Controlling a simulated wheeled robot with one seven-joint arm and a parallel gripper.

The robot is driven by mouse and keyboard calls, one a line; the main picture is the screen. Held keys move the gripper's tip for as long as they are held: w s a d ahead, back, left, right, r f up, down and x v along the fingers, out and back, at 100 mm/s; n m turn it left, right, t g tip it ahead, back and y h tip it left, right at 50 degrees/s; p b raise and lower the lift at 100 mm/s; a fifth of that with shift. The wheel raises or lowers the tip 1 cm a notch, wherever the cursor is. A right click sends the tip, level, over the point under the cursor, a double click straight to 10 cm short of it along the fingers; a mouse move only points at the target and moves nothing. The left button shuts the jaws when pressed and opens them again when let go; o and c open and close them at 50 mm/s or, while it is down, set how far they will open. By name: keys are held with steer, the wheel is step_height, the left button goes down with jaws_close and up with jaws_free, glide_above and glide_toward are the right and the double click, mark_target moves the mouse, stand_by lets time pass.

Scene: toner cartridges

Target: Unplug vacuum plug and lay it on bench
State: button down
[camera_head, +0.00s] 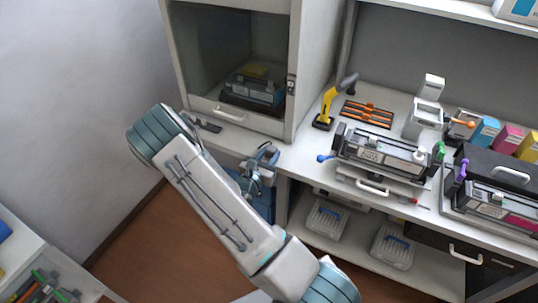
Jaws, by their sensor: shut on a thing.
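My gripper (262,163) is in front of the bench's front edge, just right of my arm and below the cabinet. It is small in this view and partly hidden by my own arm. It is shut on the vacuum plug, which is too small and covered to make out clearly. I cannot tell whether the plug is in a socket or free of it. A blue unit (262,207) stands under the bench, just below my gripper. The white bench top (296,155) is bare near the cabinet's right corner.
A cabinet (237,122) with a glass front stands behind my gripper. A yellow and black tool (328,107), an orange rack (367,114) and a cartridge in a cradle (380,153) are on the bench to the right. Two clear bins (326,217) (392,248) sit on the shelf below.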

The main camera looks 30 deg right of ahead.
steer(key=c, duration=0.9)
jaws_free()
steer(key=b+v, duration=0.3)
steer(key=v, duration=1.1)
steer(key=s+d+r+m+g+y, duration=0.1)
steer(key=s+d+r+m+g, duration=0.25)
steer(key=s+m+g, duration=0.35)
steer(key=s+d+r+m+g+y, duration=0.2)
steer(key=s+r+m+g, duration=0.35)
steer(key=m, duration=0.35)
steer(key=s+a+r+m+t+y, duration=0.1)
steer(key=a+r+m+y, duration=0.2)
steer(key=s+a+r+m+t+y, duration=0.1)
steer(key=a+r+m+t+y, duration=0.1)
steer(key=a+r+m+y, duration=0.1)
steer(key=s+a+r+m+t+y, duration=0.1)
steer(key=s+a+r+m+y, duration=0.1)
steer(key=a+r+m+y, duration=0.1)
steer(key=shift+a+r+m+t+y, duration=0.25)
steer(key=shift+r+y, duration=0.45)
steer(key=shift+y, duration=0.4)
